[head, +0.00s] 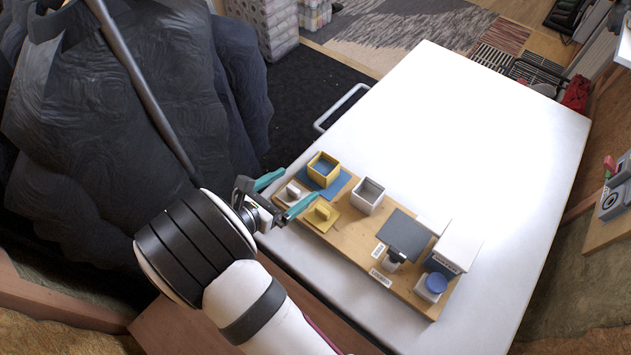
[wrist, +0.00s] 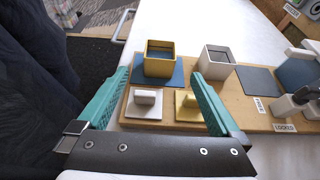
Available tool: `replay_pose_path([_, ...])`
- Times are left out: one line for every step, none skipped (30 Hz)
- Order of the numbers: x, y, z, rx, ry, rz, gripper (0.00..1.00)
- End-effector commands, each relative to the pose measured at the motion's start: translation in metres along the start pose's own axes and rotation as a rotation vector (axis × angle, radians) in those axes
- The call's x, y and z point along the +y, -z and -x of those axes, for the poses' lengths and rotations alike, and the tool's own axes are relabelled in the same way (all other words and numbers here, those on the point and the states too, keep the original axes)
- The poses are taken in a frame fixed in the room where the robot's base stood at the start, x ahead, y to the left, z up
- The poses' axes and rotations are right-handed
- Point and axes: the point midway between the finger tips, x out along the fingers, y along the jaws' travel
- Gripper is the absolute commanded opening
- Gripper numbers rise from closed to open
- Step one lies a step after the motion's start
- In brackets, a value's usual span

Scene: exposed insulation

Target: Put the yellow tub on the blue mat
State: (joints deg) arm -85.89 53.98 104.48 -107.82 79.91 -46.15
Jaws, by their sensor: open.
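In the wrist view the tub shows beyond and between the fingertips (wrist: 160,78).
A white lid (head: 291,193) and a yellow lid (head: 322,214), both with knobs, lie nearer on the board (head: 345,237). A white tub (head: 369,195) stands right of the yellow one. Further right are a dark grey plate (head: 404,236) and a blue-capped block (head: 436,283). The table behind is clear.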

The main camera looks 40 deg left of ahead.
Motion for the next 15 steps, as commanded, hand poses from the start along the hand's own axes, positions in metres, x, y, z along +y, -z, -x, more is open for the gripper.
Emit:
replay_pose_path([0.000, 0.000, 0.002, 0.000, 0.000, 0.000, 1.00])
replay_pose_path([0.000, 0.000, 0.002, 0.000, 0.001, 0.000, 1.00])
replay_pose_path([-0.001, -0.001, 0.002, 0.001, 0.004, -0.004, 1.00])
replay_pose_path([-0.004, -0.004, 0.000, 0.004, 0.017, -0.018, 1.00])
replay_pose_path([-0.011, -0.011, -0.004, 0.009, 0.043, -0.047, 1.00])
replay_pose_path([-0.029, -0.025, -0.012, 0.021, 0.107, -0.119, 1.00])
replay_pose_path([-0.049, -0.040, -0.020, 0.033, 0.178, -0.199, 1.00])
replay_pose_path([-0.076, -0.057, -0.029, 0.047, 0.271, -0.304, 1.00])
replay_pose_path([-0.123, -0.080, -0.036, 0.064, 0.424, -0.481, 1.00])
replay_pose_path([-0.163, -0.095, -0.037, 0.073, 0.556, -0.637, 1.00])
replay_pose_path([-0.205, -0.108, -0.033, 0.076, 0.699, -0.809, 1.00])
replay_pose_path([-0.261, -0.118, -0.018, 0.068, 0.900, -1.059, 1.00])
replay_pose_path([-0.300, -0.120, 0.001, 0.053, 1.060, -1.264, 1.00])
replay_pose_path([-0.330, -0.119, 0.022, 0.031, 1.211, -1.467, 1.00])
replay_pose_path([-0.358, -0.114, 0.052, -0.008, 1.398, -1.727, 1.00])
